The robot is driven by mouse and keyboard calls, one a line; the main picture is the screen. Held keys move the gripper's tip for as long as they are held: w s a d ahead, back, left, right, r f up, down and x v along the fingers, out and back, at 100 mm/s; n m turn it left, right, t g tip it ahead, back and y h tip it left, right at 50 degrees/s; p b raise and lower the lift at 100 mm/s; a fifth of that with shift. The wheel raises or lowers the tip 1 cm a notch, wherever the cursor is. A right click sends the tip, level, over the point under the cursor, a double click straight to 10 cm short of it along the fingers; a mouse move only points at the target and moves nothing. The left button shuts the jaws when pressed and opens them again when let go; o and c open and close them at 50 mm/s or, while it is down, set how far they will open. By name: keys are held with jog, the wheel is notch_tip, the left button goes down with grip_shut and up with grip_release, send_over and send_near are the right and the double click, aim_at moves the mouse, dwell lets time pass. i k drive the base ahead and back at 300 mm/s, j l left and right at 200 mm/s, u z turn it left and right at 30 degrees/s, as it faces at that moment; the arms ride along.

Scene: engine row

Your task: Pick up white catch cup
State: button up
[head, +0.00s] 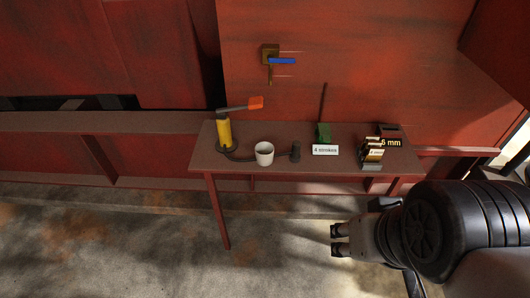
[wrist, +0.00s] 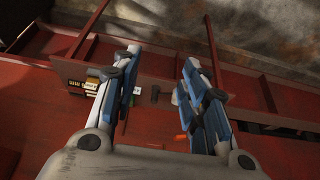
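The white catch cup (head: 264,154) stands upright on the dark red table (head: 230,168), near its front edge, between a yellow pump (head: 223,133) and a black hose end (head: 295,152). My gripper (head: 337,240) is in front of the table, to the right of the cup and well apart from it. In the wrist view my gripper's fingers (wrist: 160,60) are spread wide with nothing between them.
The pump has an orange-tipped lever (head: 255,103). A green block (head: 323,132) with a thin rod, a "4 strokes" card (head: 325,150) and small labelled boxes (head: 372,152) stand to the right. A blue-handled valve (head: 281,61) is on the red wall. The floor ahead is clear.

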aim_at(264, 151)
jog(key=i+j+z, duration=0.1)
jog(key=i+j, duration=0.15)
jog(key=i+j+z, duration=0.1)
jog(key=j, duration=0.3)
jog(key=i+j+z, duration=0.15)
jog(key=i+j, duration=0.15)
jog(key=i+j+z, duration=0.1)
jog(key=j, duration=0.35)
jog(key=i+j+z, duration=0.1)
jog(key=i+j, duration=0.2)
jog(key=i+j+z, duration=0.1)
jog(key=j, duration=0.4)
jog(key=i, duration=0.05)
